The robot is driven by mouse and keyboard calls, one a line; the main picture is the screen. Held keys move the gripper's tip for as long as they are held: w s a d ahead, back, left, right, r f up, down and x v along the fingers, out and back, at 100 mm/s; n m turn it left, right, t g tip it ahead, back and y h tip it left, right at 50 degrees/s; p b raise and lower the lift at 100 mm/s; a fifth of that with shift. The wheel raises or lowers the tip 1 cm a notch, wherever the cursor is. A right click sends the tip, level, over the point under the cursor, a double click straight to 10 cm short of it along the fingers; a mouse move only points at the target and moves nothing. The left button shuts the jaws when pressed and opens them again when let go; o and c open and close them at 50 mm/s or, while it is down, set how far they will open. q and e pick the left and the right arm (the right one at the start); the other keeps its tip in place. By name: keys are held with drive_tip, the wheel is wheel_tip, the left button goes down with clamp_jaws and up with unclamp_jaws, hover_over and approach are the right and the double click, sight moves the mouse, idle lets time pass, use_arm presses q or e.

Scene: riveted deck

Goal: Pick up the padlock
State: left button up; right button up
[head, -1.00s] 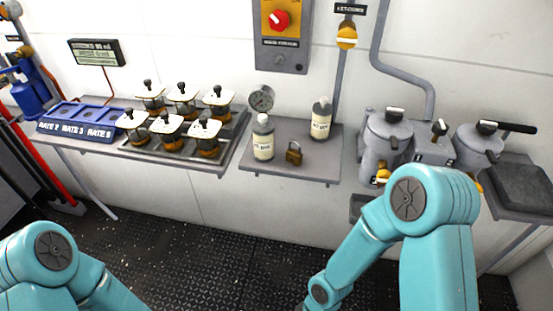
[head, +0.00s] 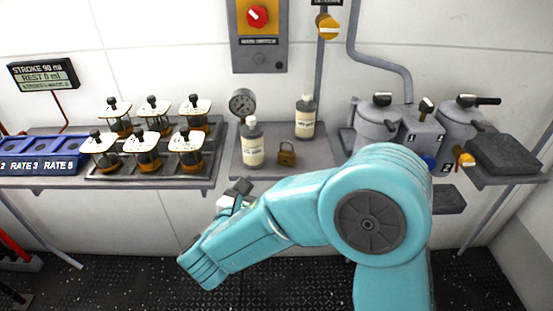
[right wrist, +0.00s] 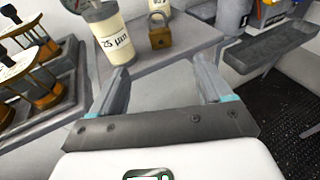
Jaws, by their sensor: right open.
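The brass padlock (head: 287,154) stands on a small grey wall shelf (head: 250,170), right of a white-labelled bottle (head: 252,144). It also shows upright in the right wrist view (right wrist: 160,38), shackle on top. My right gripper (head: 238,190) is at the front edge of the shelf, left of and nearer than the padlock; my own arm partly hides it. In the right wrist view the gripper (right wrist: 160,66) has its two fingers apart with nothing between them, and the padlock is beyond the fingertips, apart from them. My left gripper is out of view.
A second bottle (head: 305,117) and a round gauge (head: 242,103) stand at the back of the shelf. A rack of several capped jars (head: 150,150) is to the left. Grey canisters (head: 376,122) are to the right. Free shelf surface lies in front of the padlock.

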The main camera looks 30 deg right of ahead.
approach(285, 156)
drive_tip(key=d, duration=0.3)
drive_tip(key=shift+w+d+f, duration=0.15)
drive_tip(key=shift+w+f, duration=0.15)
drive_tip(key=shift+w, duration=0.2)
drive_tip(key=shift+w+d+f, duration=0.15)
drive_tip(key=shift+w+f, duration=0.1)
drive_tip(key=shift+w, duration=0.2)
drive_tip(key=x, duration=0.3)
drive_tip(key=shift+w+d, duration=0.25)
drive_tip(key=shift+w, duration=0.05)
drive_tip(key=shift+w+d+f, duration=0.15)
drive_tip(key=shift+w+d, duration=0.15)
drive_tip(key=shift+w, duration=0.1)
drive_tip(key=shift+s, duration=0.1)
drive_tip(key=c, duration=1.2)
